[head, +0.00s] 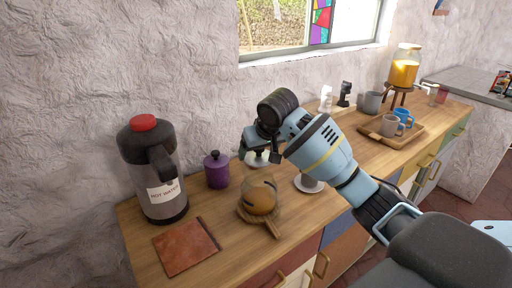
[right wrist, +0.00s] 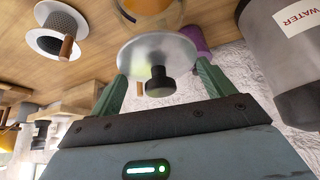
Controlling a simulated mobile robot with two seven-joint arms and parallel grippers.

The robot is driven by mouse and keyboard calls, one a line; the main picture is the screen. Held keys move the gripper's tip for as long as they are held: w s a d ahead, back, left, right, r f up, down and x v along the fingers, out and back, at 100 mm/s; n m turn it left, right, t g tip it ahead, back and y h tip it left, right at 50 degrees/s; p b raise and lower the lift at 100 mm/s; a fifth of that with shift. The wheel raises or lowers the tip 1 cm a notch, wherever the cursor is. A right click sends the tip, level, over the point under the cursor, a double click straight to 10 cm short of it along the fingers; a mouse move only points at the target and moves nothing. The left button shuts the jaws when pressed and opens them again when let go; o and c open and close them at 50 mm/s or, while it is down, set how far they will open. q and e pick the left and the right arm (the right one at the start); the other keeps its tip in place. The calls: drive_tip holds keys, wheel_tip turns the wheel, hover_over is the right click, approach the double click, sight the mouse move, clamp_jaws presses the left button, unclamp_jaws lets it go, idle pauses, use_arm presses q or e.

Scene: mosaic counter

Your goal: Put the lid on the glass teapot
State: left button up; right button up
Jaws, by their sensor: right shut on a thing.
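My right gripper (head: 261,154) is above and behind the teapot in the head view. Its green fingers (right wrist: 160,85) are shut on the pale round lid (right wrist: 180,50), one at each side, with the dark knob (right wrist: 157,82) towards the wrist camera. The lid (head: 256,160) is apart from the teapot in the head view. My left gripper is not in view.
A hot water flask (head: 150,170) and a purple canister (head: 216,171) stand left of the teapot. A brown tile-like mat (head: 186,246) lies in front. A tray (head: 378,132) with mugs is farther right.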

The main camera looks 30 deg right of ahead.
drive_tip(key=shift+s, duration=0.3)
drive_tip(key=shift+f, duration=0.15)
drive_tip(key=shift+w+f, duration=0.1)
drive_tip(key=shift+f, duration=0.55)
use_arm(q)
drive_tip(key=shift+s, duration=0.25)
use_arm(e)
drive_tip(key=shift+f, duration=2)
drive_tip(key=shift+f, duration=0.45)
drive_tip(key=o, duration=0.9)
